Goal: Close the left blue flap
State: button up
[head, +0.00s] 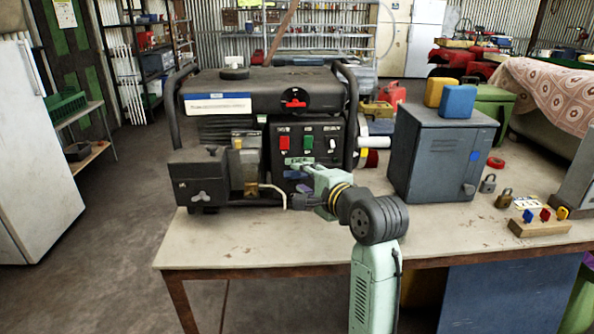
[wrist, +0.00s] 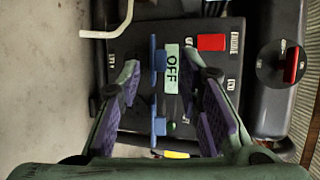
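Two small blue flaps show in the wrist view, an upper one (wrist: 160,60) and a lower one (wrist: 158,127), on the dark front panel (wrist: 130,123) of the generator. They appear nearly edge-on along one blue strip, and I cannot tell how far each is open. A pale green OFF label (wrist: 171,69) lies beside the upper one. My gripper (head: 298,181) is in front of the lower panel in the head view and hides the flaps there. In the wrist view my gripper (wrist: 172,78) is open, its purple-padded fingers on either side of the flaps, seemingly touching neither.
The generator (head: 255,84) stands on the workbench (head: 225,250), with red (head: 284,143) and green (head: 308,143) switches above my gripper. A bent pale pipe (head: 270,188) is close to my gripper's left. A grey metal cabinet (head: 438,155) stands to the right.

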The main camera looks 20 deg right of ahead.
aim_at(297, 174)
jog(key=x, duration=0.5)
jog(key=shift+p, duration=0.35)
jog(key=shift+s, duration=0.1)
jog(key=shift+r, duration=0.1)
grip_shut()
